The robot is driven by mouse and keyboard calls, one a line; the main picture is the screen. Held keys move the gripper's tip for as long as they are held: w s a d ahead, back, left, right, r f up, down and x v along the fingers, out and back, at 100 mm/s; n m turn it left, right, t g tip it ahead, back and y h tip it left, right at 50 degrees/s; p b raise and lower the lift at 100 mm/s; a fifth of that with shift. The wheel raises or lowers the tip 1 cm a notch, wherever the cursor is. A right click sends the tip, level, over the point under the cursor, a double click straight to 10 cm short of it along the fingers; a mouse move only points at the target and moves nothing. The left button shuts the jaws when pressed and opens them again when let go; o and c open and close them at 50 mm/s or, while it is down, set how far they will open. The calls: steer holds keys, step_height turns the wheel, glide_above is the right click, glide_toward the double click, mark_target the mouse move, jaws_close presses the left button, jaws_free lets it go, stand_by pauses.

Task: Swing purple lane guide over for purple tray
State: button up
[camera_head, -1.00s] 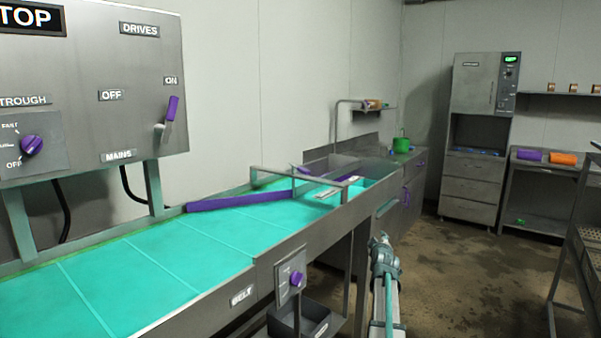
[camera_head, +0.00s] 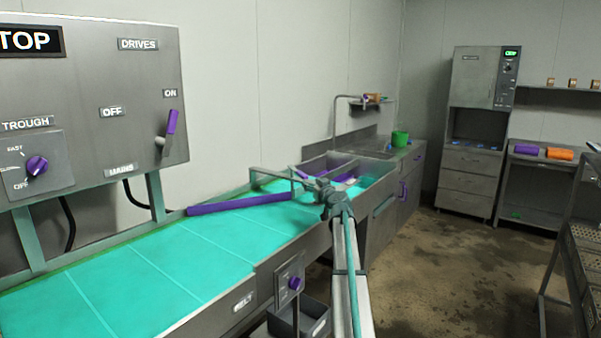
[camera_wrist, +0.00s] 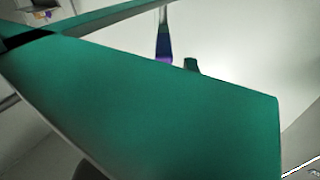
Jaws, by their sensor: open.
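The purple lane guide (camera_head: 240,204) is a long bar lying slantwise across the far part of the turquoise belt (camera_head: 190,255). Its left end is near the belt's back edge. My gripper (camera_head: 308,182) is open, small in the head view, over the far end of the belt near a grey overhead rail, apart from the guide's right end as far as I can tell. In the wrist view a big dark teal surface hides most of the scene, with a small purple band (camera_wrist: 163,52) behind it. I cannot tell which purple thing is the tray.
A grey overhead rail (camera_head: 272,172) spans the belt end. Beyond it is a metal trough with purple pieces (camera_head: 341,169). A green bucket (camera_head: 400,139) stands on the far counter. Purple (camera_head: 527,151) and orange (camera_head: 560,154) items lie on a side table. A rack stands at right.

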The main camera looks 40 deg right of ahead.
mark_target(300, 175)
steer(key=p+x, duration=0.1)
steer(key=x, duration=0.2)
steer(key=p+x, duration=0.1)
steer(key=x, duration=0.2)
steer(key=p+x, duration=0.1)
steer(key=x, duration=0.2)
steer(key=shift+w+a+r, duration=0.1)
steer(key=shift+w+r, duration=0.15)
steer(key=shift+w, duration=0.15)
steer(key=shift+w+f+p, duration=0.1)
steer(key=shift+w+p, duration=0.2)
steer(key=shift+w, duration=0.4)
jaws_close()
